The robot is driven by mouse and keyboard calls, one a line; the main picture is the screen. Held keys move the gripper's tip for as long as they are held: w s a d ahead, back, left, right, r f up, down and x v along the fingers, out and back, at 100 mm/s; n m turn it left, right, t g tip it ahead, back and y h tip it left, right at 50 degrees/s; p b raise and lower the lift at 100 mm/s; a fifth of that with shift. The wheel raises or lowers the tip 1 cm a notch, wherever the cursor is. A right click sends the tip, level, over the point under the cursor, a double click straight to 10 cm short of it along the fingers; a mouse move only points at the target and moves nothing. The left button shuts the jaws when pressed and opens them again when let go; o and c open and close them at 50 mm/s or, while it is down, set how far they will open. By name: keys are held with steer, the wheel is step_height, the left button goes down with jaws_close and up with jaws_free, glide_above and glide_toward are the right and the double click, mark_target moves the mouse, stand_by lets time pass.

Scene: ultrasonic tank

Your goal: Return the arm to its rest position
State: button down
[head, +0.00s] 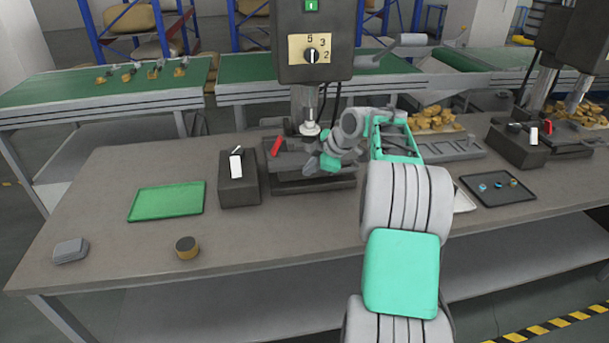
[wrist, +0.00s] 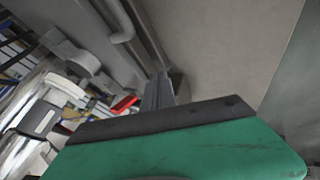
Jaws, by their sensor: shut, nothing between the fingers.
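My arm reaches forward over the grey workbench (head: 110,225) in the head view. My gripper (head: 312,166) is in front of the ultrasonic machine (head: 312,50), close to the machine's dark base (head: 300,184). Its fingers are hard to make out there. In the wrist view my gripper (wrist: 160,85) shows its fingers together with nothing between them. A red lever (head: 276,147) is just left of my gripper, and red also shows in the wrist view (wrist: 123,104).
A dark box with a white switch (head: 238,190) stands left of the machine. A green tray (head: 167,202), a round tin (head: 187,247) and a grey block (head: 70,250) lie further left. A dark tray (head: 498,187) with small parts is at right. The front left bench is largely clear.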

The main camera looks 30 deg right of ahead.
steer(key=v, duration=0.7)
steer(key=s+f+m+g, duration=0.1)
steer(key=s+f+m, duration=0.1)
steer(key=f+m, duration=0.2)
steer(key=s+d+f+m+g, duration=0.1)
steer(key=s+f+m, duration=0.2)
steer(key=f+m, duration=0.1)
steer(key=s+d+f+m+g, duration=0.1)
steer(key=s+f+m, duration=0.1)
steer(key=f+m, duration=0.3)
steer(key=shift+s+d+m+h, duration=0.15)
steer(key=shift+s+m+h, duration=0.25)
steer(key=s+f+m, duration=0.1)
steer(key=s+a+m+g, duration=0.1)
steer(key=s, duration=0.1)
steer(key=s+f+m, duration=0.1)
steer(key=s, duration=0.1)
steer(key=shift+s+a+f, duration=0.25)
steer(key=shift+f, duration=0.05)
steer(key=s+a+r+m+g+h+p, duration=0.1)
steer(key=s+a+g+h+p, duration=0.1)
steer(key=s+a, duration=1.2)
steer(key=w+a+r+n+t, duration=0.2)
steer(key=a+r+n, duration=0.2)
steer(key=a+r, duration=0.4)
steer(key=shift+a, duration=1.1)
